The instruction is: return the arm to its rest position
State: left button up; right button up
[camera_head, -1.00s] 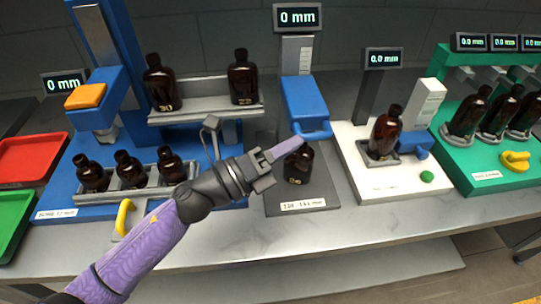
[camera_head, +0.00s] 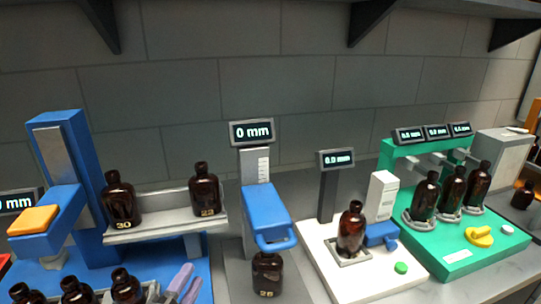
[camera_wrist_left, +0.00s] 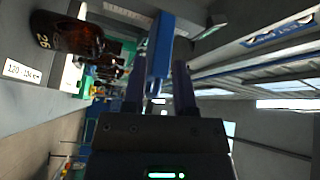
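My left gripper (camera_head: 180,284) shows at the bottom left of the head view, only its purple fingers in sight. In the left wrist view its two dark fingers (camera_wrist_left: 159,88) stand apart with nothing between them. The rest of the left arm is out of the head view. An amber bottle marked 26 (camera_head: 267,273) stands below the blue head of the middle gauge (camera_head: 265,208); the bottle also shows at the upper left of the left wrist view (camera_wrist_left: 68,36). My right gripper is in neither view.
Two amber bottles stand on a raised grey shelf (camera_head: 165,229). More stand in a rack at the lower left. A white station (camera_head: 345,280) holds one bottle, and a green station (camera_head: 465,250) holds several. Dark wall brackets hang at the top.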

pick_arm(q)
jog(key=s+a+f+n+g+y, duration=0.1)
jog(key=s+f+n+g+y, duration=0.1)
jog(key=s+f+n+g, duration=0.1)
jog(key=s+a+f+n+g+y, duration=0.1)
jog(key=s+f+n+g, duration=0.2)
jog(key=f+n, duration=0.1)
jog(key=s+a+f+n+g+y, duration=0.1)
jog(key=s+f+n+g+y, duration=0.1)
jog(key=f+n, duration=0.2)
jog(key=shift+s+a+f+n+g+y, duration=0.1)
jog(key=shift+s+f+n+g+y, duration=0.2)
jog(key=shift+s+f+n+g, duration=0.15)
jog(key=s+d+f+n+g+h, duration=0.1)
jog(key=s+f+n+g, duration=0.15)
jog(key=s, duration=0.25)
jog(key=s+d+f+n+g+h, duration=0.1)
jog(key=s+d+g, duration=0.1)
jog(key=s+g, duration=0.3)
notch_tip(320, 180, down, 18)
jog(key=s, duration=0.3)
jog(key=s+a+f+g, duration=0.1)
jog(key=s+a+f, duration=0.2)
jog(key=s+f, duration=0.8)
jog(key=shift+s+a+f+m+g+y+b, duration=0.3)
jog(key=shift+s+f+y+b, duration=0.1)
jog(key=shift+s, duration=0.75)
